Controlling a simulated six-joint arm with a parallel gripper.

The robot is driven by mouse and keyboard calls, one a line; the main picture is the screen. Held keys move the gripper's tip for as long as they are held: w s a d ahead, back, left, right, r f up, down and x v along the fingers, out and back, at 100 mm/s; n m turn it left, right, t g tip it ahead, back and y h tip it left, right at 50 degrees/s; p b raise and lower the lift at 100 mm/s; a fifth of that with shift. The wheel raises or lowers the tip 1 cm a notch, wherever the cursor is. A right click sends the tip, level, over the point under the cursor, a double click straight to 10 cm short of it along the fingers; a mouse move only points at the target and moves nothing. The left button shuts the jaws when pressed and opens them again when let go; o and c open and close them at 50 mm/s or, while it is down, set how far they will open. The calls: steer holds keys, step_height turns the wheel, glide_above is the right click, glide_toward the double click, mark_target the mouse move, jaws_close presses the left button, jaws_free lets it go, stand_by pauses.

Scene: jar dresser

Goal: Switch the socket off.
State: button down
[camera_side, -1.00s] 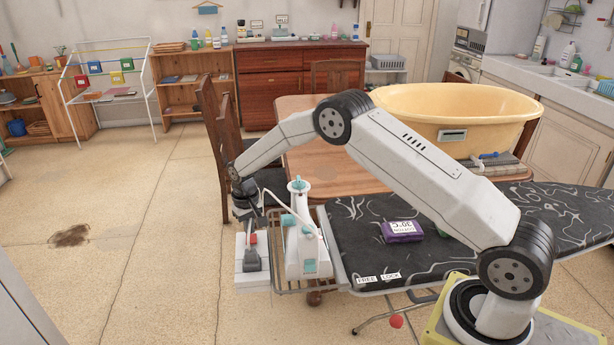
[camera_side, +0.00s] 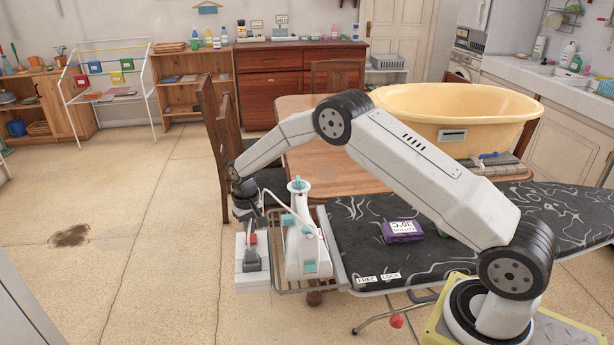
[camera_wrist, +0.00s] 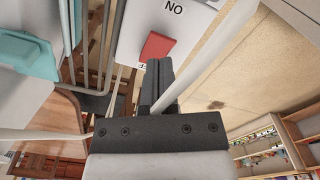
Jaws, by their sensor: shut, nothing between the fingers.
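The socket (camera_side: 240,272) is a white block at the end of the ironing board's wire rack. Its red rocker switch (camera_side: 253,238) shows beside my fingers. In the wrist view the socket's white face (camera_wrist: 130,40) carries the red switch (camera_wrist: 157,46) and the letters "NO", which read upside down. Part of another label at the opposite end of the switch is hidden behind my fingers. My gripper (camera_wrist: 158,66) is shut and empty, with its tips close to the lower end of the switch. I cannot tell whether they touch it. My gripper also shows in the side view (camera_side: 251,262).
A white and teal appliance (camera_side: 304,250) stands right beside the socket, with a pale hose or cord near my wrist. The ironing board (camera_side: 350,235) holds a purple box (camera_side: 402,231). A wooden chair (camera_side: 213,130) is close behind. Open floor lies to the left.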

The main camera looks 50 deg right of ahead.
mark_target(253, 242)
steer(key=shift+f, duration=1.5)
stand_by(1.3)
steer(key=shift+r, duration=0.1)
steer(key=shift+r, duration=3.45)
steer(key=shift+r, duration=0.1)
steer(key=s+a+r+n+t, duration=0.1)
steer(key=s+r, duration=0.2)
steer(key=s, duration=0.6)
steer(key=s+a+r+n, duration=0.1)
steer(key=s+r, duration=0.1)
steer(key=s, duration=0.8)
steer(key=s+a+r+n+t, duration=0.1)
steer(key=s+a+r, duration=0.1)
steer(key=s, duration=0.8)
steer(key=shift+r+t, duration=0.3)
steer(key=shift+r, duration=0.55)
